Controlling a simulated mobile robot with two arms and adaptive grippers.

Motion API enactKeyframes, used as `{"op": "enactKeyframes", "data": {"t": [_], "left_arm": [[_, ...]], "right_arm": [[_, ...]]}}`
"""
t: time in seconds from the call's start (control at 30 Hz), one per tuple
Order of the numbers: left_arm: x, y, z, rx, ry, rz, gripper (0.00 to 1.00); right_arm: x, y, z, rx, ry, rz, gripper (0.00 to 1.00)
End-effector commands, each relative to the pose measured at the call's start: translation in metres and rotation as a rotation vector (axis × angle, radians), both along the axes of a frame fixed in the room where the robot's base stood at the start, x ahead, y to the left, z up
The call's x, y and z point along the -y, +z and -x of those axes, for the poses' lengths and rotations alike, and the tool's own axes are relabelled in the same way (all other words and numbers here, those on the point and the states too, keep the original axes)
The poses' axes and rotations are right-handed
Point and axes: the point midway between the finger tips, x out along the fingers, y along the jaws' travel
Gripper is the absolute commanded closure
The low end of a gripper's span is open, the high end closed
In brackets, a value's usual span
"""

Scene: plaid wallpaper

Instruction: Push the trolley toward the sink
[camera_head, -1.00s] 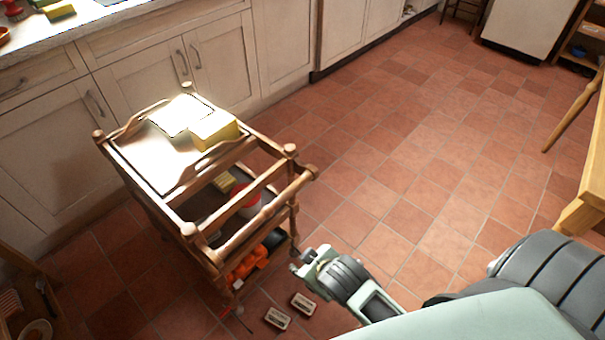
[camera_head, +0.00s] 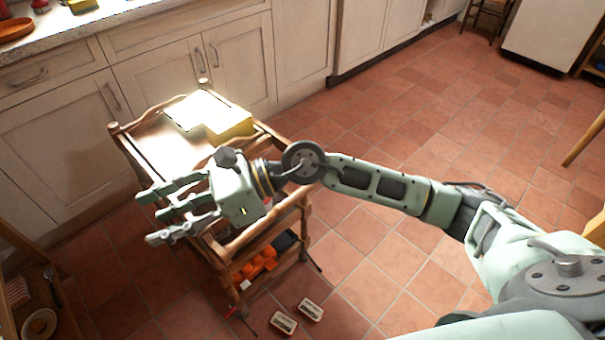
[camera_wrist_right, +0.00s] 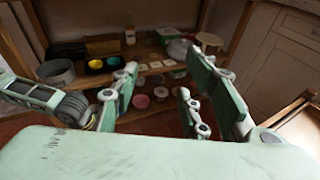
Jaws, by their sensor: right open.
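The wooden trolley (camera_head: 128,153) stands on the tiled floor in front of the pale cabinets in the head view. A bright sheet (camera_head: 187,112) and a yellow block (camera_head: 233,125) lie on its top. My right gripper (camera_head: 155,215) is open and empty, its fingers pointing left. In the head view it covers the trolley's near part; I cannot tell whether it touches. Its spread fingers also show in the right wrist view (camera_wrist_right: 160,95). My left gripper is not in the head view. The sink cannot be made out.
A countertop (camera_head: 150,12) runs above the cabinets (camera_head: 60,120). Orange items (camera_head: 255,262) are on the trolley's lower shelf. Two small boxes (camera_head: 283,321) (camera_head: 311,309) lie on the floor beside it. Shelves with bowls (camera_wrist_right: 105,65) face the right wrist camera.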

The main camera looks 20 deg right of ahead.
Motion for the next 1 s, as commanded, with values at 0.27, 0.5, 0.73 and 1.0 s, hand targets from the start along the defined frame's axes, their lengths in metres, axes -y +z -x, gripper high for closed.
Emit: {"op": "enactKeyframes", "data": {"t": [0.27, 0.5, 0.73, 1.0], "left_arm": [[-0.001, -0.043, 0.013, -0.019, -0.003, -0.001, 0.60], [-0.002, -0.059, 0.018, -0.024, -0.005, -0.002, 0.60], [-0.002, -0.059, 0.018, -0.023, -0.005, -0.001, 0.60], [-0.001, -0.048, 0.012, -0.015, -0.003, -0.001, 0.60]], "right_arm": [[0.158, -0.108, -0.054, 0.365, 0.224, 0.889, 0.58], [0.261, -0.110, -0.081, 0.393, 0.282, 1.264, 0.58], [0.278, -0.119, -0.085, 0.387, 0.293, 1.325, 0.58], [0.274, -0.160, -0.092, 0.385, 0.293, 1.322, 0.58]]}}
